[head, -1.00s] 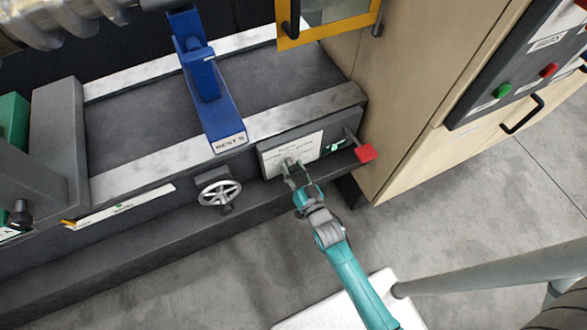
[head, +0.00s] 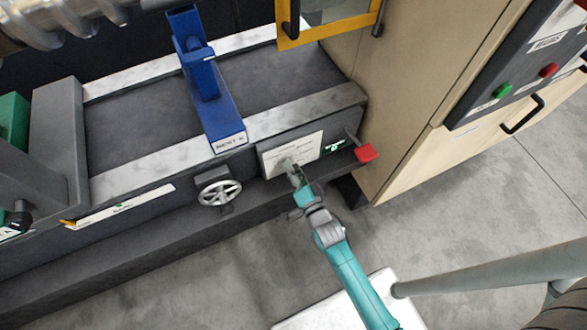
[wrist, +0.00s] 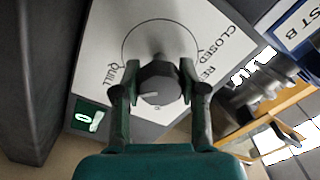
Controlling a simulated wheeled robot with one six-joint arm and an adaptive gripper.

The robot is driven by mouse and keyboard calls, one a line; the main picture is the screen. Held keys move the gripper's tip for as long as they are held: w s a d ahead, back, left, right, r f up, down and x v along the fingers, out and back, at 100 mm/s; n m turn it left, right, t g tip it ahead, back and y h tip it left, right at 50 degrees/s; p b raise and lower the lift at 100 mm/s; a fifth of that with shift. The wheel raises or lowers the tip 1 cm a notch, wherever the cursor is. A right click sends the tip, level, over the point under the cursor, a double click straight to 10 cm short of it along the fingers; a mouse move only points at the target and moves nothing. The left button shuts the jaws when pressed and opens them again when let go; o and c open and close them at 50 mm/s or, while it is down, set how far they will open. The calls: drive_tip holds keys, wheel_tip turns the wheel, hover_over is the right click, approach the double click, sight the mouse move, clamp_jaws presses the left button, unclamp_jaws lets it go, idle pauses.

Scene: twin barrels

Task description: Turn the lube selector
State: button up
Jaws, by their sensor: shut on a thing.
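The lube selector is a dark faceted knob (wrist: 160,85) with a short white mark on its face. It sits on a white plate (wrist: 100,52) with a printed arc and words; QUILL and CLOSED are readable. In the wrist view the white mark points left. My gripper (wrist: 160,72) has one finger on each side of the knob and is shut on it. In the head view my gripper (head: 293,173) is at the same white plate (head: 303,148) on the machine's front; its fingers mostly hide the knob there.
A small green display (head: 335,146) and a red-ended lever (head: 365,152) are right of the plate. A handwheel (head: 219,192) is to the left. A blue rest (head: 215,110) stands on the bed above. A wooden cabinet (head: 410,110) stands at the right. Grey floor is open in front.

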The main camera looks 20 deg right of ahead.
drive_tip(key=shift+f, duration=0.1)
idle(0.4)
drive_tip(key=o, duration=1.2)
drive_tip(key=shift+c, duration=0.2)
drive_tip(key=s, duration=1.2)
drive_tip(key=s+r+n+g, duration=0.1)
drive_tip(key=s+r+n, duration=0.4)
drive_tip(key=s+r, duration=0.3)
drive_tip(key=s+r+n+g, duration=0.2)
drive_tip(key=s+r+n, duration=0.4)
drive_tip(key=s, duration=0.9)
wheel_tip(320, 180, up, 3)
drive_tip(key=shift+s+r, duration=0.15)
drive_tip(key=shift+s, duration=0.2)
